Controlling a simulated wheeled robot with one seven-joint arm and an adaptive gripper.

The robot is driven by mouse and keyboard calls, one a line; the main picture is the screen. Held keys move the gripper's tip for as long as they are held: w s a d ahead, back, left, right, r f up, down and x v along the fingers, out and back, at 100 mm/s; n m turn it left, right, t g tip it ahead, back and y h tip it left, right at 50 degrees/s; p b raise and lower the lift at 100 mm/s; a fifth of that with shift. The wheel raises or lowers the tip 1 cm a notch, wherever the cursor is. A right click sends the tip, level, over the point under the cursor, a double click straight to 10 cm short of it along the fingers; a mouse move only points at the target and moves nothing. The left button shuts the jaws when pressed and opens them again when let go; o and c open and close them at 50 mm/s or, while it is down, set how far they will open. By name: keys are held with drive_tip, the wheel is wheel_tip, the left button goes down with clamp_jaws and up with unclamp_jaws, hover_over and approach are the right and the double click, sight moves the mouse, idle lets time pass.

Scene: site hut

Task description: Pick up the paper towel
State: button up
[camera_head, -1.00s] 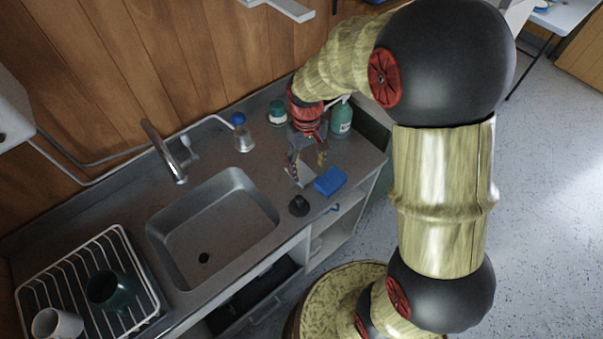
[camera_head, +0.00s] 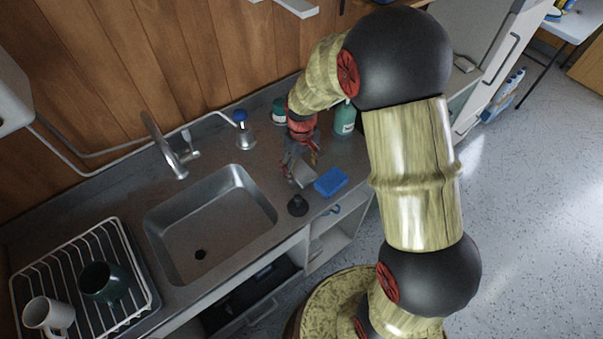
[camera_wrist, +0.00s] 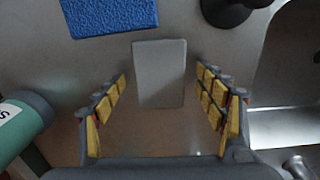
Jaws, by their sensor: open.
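A pale grey-white flat rectangle, which looks like the folded paper towel (camera_wrist: 159,73), lies on the counter. In the wrist view it sits between my two fingers, with a gap on each side, and reaches a little beyond the fingertips. In the head view the paper towel (camera_head: 306,178) shows in part beside my fingers. My gripper (camera_wrist: 163,76) is open and empty, pointing down over the counter. In the head view my gripper (camera_head: 299,170) partly hides the towel. I cannot tell its exact height above the counter.
A blue sponge (camera_head: 330,182) and a black plunger-like object (camera_head: 298,205) lie close to the towel. A green bottle (camera_head: 345,119), a teal-lidded jar (camera_head: 279,110) and a blue-topped dispenser (camera_head: 243,130) stand behind. The sink (camera_head: 210,225) and a dish rack (camera_head: 133,258) with mugs are left.

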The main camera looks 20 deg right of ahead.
sight(301, 170)
drive_tip(key=shift+f, duration=0.15)
drive_tip(key=shift+c, duration=1.3)
drive_tip(key=c, duration=0.7)
drive_tip(key=shift+c, duration=0.5)
drive_tip(key=shift+r, duration=0.6)
wheel_tip(301, 170, up, 2)
drive_tip(key=shift+r+p, duration=0.2)
drive_tip(key=shift+p, duration=0.5)
drive_tip(key=s+a+r+p, duration=0.2)
drive_tip(key=s+a+r, duration=0.1)
drive_tip(key=s+r, duration=0.6)
drive_tip(key=shift+s+r+p, duration=0.2)
drive_tip(key=shift+s+p, duration=0.15)
drive_tip(key=shift+s, duration=2)
